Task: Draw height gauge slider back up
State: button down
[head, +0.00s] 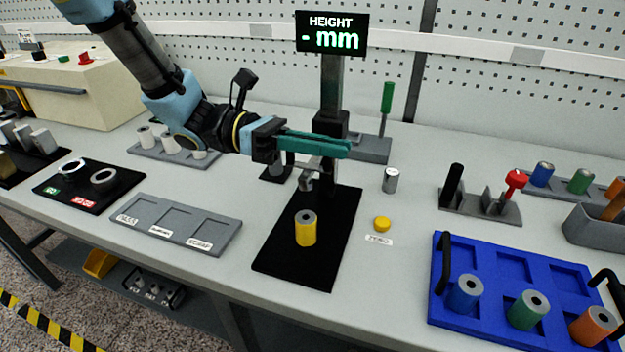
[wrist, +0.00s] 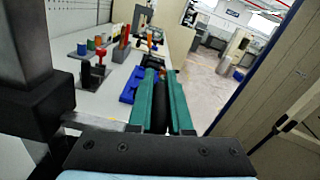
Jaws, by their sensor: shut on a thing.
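The height gauge has a grey upright column (head: 332,82) rising from a black base plate (head: 290,255). Its dark slider (head: 330,124) sits partway up the column, with a grey measuring jaw (head: 307,181) hanging below it. A yellow spindle (head: 306,228) stands upright on the base plate, below and apart from the jaw. My gripper (head: 345,149), with teal fingers, reaches in from the left at slider height. In the wrist view its fingers (wrist: 163,110) close around a dark bar, seemingly the slider's handle; the exact contact is hidden in the head view.
A display (head: 332,33) reads "HEIGHT - mm". A yellow button (head: 382,224) and a small metal cylinder (head: 390,180) stand right of the base. A grey sorting tray (head: 178,222) lies left. A blue tray (head: 490,255) with spindles is at right. A green-handled tool (head: 386,97) stands behind.

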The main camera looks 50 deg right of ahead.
jog(key=shift+r+p, duration=3.6)
jog(key=shift+r, duration=0.5)
jog(key=c, duration=0.8)
grip_release()
jog(key=shift+c, duration=0.2)
jog(key=shift+w, duration=0.1)
jog(key=p+v, duration=0.2)
jog(key=v, duration=0.5)
